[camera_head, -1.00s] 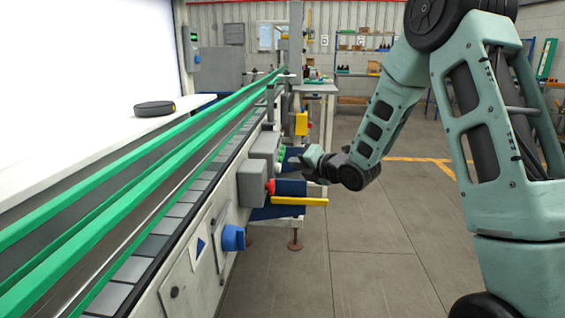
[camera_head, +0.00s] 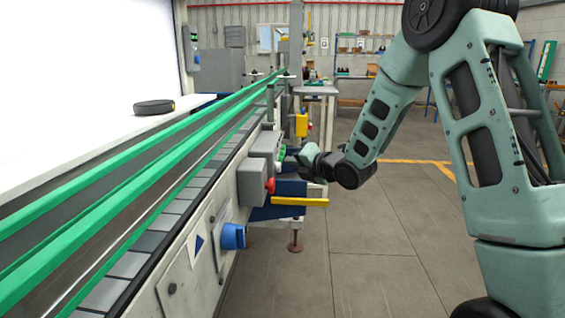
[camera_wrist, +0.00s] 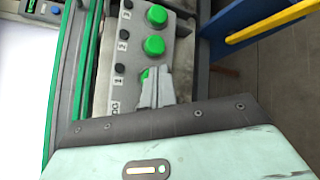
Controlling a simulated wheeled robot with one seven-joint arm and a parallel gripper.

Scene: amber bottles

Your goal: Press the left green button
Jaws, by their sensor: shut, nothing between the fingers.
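A grey control box (camera_wrist: 130,35) in the wrist view carries green buttons in a row, with small black buttons and number labels beside them. The upper green button (camera_wrist: 157,15) and the middle green button (camera_wrist: 154,46) are clear to see. The lowest green button (camera_wrist: 144,76), beside the label "1", is partly hidden behind my fingers. My gripper (camera_wrist: 156,84) is shut and empty, its tips over that lowest button. I cannot tell whether they touch it. In the head view my gripper (camera_head: 295,156) is close beside the box on the conveyor's side.
A grey box with a red button (camera_head: 270,186) sits nearer on the conveyor side, above a yellow bar (camera_head: 299,201) and a blue knob (camera_head: 233,237). The conveyor with green rails (camera_head: 140,194) runs along the left. Floor to the right is open.

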